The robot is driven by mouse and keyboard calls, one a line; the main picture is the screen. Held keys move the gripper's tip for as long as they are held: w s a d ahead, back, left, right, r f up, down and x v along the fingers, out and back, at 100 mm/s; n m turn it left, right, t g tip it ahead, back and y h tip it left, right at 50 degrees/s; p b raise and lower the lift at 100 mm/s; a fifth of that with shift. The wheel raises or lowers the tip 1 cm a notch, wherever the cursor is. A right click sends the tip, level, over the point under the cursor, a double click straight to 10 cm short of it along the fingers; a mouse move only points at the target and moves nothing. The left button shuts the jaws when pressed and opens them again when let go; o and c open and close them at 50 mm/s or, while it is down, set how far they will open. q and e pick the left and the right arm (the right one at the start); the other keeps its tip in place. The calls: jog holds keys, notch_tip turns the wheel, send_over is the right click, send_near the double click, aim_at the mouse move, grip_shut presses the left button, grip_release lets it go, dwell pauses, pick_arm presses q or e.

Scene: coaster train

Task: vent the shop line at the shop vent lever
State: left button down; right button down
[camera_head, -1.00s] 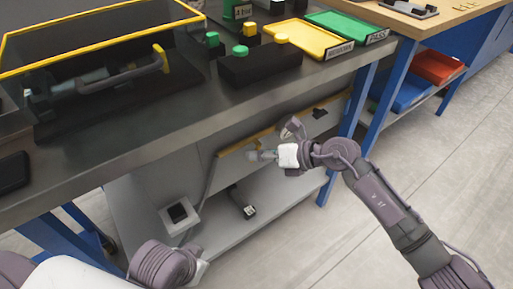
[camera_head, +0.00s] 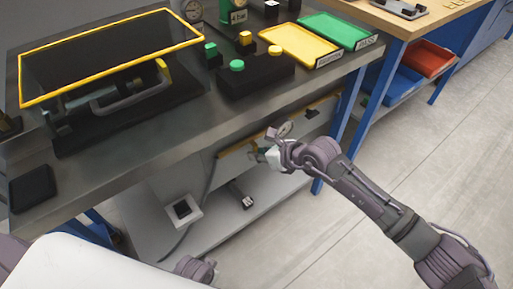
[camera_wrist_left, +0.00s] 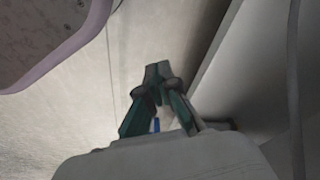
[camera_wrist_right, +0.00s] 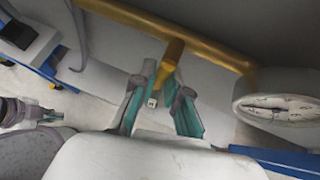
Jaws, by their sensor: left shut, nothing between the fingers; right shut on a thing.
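The shop vent lever (camera_wrist_right: 172,58) is a yellow handle in the right wrist view. It stands out crosswise from a yellow pipe (camera_wrist_right: 130,17) under the bench, and its end lies between my right fingertips. My right gripper (camera_wrist_right: 160,92) is shut on it. In the head view my right gripper (camera_head: 259,156) is beside the yellow pipe (camera_head: 232,149), below the bench's front edge, with the lever mostly hidden. My left gripper (camera_wrist_left: 158,76) is shut and empty in the left wrist view, near a grey panel.
A round gauge (camera_wrist_right: 282,108) is close to the right of my right gripper. The bench top (camera_head: 130,150) overhangs the pipe. A lower shelf (camera_head: 230,222) and a blue leg (camera_head: 346,112) are nearby. Open floor (camera_head: 430,150) lies to the right.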

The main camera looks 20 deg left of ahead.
pick_arm(q)
jog(key=shift+s+a+f+p, duration=0.1)
jog(key=shift+s+f+p, duration=0.05)
jog(key=shift+s+f, duration=0.4)
jog(key=shift+s+f+p, duration=0.15)
jog(key=shift+s+f, duration=0.15)
jog(key=shift+f, duration=0.45)
jog(key=shift+s+a+f+p, duration=0.1)
jog(key=shift+s+f+p, duration=0.05)
jog(key=shift+s+f, duration=0.4)
pick_arm(e)
jog(key=shift+w+d+n+t+h, duration=0.1)
jog(key=shift+d+n+t+h, duration=0.05)
jog(key=shift+n+t+h, duration=0.15)
pick_arm(q)
jog(key=shift+w+f, duration=0.1)
pick_arm(e)
jog(key=c, duration=1.2)
grip_release()
jog(key=v, duration=1.2)
